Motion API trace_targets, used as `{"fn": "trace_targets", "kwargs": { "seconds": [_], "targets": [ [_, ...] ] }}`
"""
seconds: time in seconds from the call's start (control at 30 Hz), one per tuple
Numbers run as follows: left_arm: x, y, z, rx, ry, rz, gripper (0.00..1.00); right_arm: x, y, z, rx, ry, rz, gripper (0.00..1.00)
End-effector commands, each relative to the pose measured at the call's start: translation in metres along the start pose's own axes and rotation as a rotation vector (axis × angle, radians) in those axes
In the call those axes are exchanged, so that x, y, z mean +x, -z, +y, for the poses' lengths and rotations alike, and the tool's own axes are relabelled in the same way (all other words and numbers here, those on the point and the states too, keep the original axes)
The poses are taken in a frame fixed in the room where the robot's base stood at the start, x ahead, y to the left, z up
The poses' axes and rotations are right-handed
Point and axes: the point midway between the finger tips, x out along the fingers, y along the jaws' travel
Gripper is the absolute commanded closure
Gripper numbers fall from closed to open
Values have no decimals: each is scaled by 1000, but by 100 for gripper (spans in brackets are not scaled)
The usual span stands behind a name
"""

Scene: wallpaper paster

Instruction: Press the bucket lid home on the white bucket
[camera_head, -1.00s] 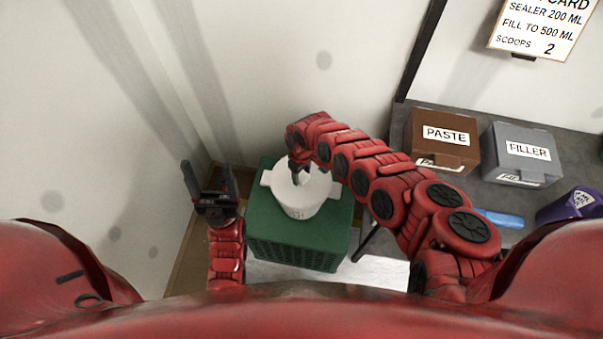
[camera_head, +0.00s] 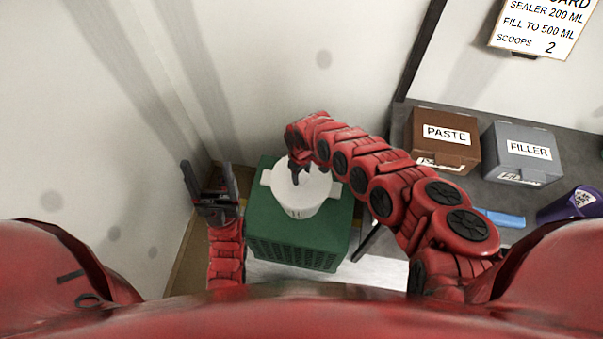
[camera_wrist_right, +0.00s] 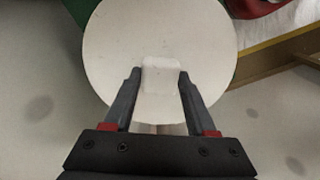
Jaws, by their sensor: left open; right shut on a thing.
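The white bucket (camera_head: 297,211) stands upright on a green crate (camera_head: 295,250) in the middle of the head view. The round white lid (camera_head: 318,185) lies over the bucket's top; whether it is seated all round cannot be told. My left gripper (camera_head: 205,166) is open and empty, left of the crate.
A brown PASTE box (camera_head: 442,140) and a grey FILLER box (camera_head: 520,153) stand on the dark bench at the right. A blue object (camera_head: 500,218) and a purple cup (camera_head: 570,205) lie nearer. Walls close in behind and left of the crate.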

Motion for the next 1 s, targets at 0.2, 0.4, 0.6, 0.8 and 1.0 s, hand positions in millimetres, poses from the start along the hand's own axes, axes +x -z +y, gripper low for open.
{"fn": "trace_targets", "kwargs": {
  "seconds": [0.2,0.4,0.6,0.8,1.0],
  "targets": [
    [-6,-1,0,0,0,0,28,7,0,0,0,0,0,100],
    [-11,-2,0,0,0,0,28,12,0,0,0,0,0,100],
    [-16,-3,1,0,0,0,28,17,0,0,0,0,0,100],
    [-17,-3,1,0,0,0,28,18,0,0,0,0,0,31],
    [-17,-3,1,0,0,0,28,18,0,0,0,0,0,8]
  ]
}}
